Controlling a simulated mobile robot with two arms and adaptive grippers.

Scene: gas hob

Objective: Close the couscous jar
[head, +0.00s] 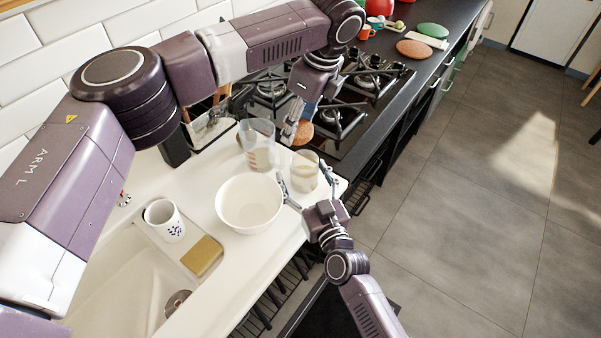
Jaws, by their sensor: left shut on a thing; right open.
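The couscous jar (305,171) is a clear glass jar with some pale contents, standing upright near the front edge of the white counter. Its top looks uncovered. My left gripper (291,132) is above and behind the jar, pointing down, and is shut on a brown round lid (304,133). The fingers partly hide the lid, and it is apart from the jar. My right gripper (306,188) is open at the front of the jar, with one finger on either side of it. I cannot tell whether the fingers touch the glass.
A clear measuring jug (258,158) and a white bowl (249,203) stand close left of the jar. A mug (164,220) and a sponge (203,256) are by the sink. The gas hob (345,118) lies behind the jar. The counter's front edge is close.

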